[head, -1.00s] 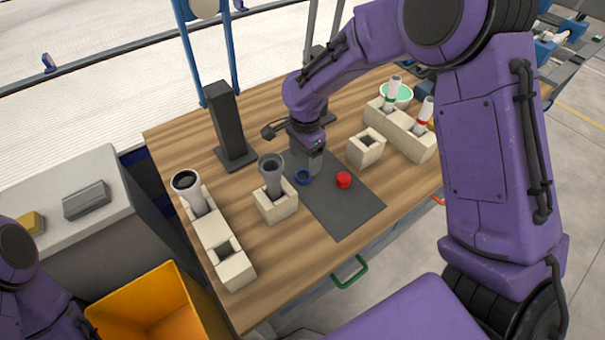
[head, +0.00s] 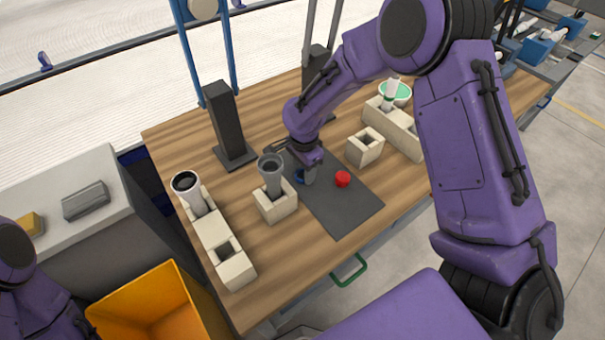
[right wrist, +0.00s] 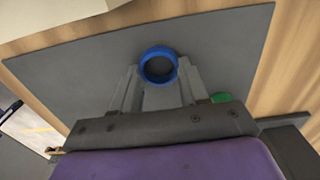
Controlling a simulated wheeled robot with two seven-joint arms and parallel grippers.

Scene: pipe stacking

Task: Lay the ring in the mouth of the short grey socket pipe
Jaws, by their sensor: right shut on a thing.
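The blue ring (head: 299,178) is at the dark grey mat, partly hidden by my right gripper (head: 306,177) in the head view. In the right wrist view the ring (right wrist: 158,50) sits between the two fingertips, and my right gripper (right wrist: 158,80) is shut on it. It is low over the mat; I cannot tell whether the ring touches it. A grey socket pipe (head: 271,177) stands upright in a beige block, just left of the gripper, with its wide mouth up and empty-looking. My left gripper is out of view.
The mat (head: 343,215) also holds a red piece (head: 342,179). A pipe with a dark mouth (head: 187,185) stands in the left beige block (head: 222,245). Another beige block (head: 365,148) is to the right. A dark post (head: 228,125) stands behind. An orange bin (head: 150,310) is below left.

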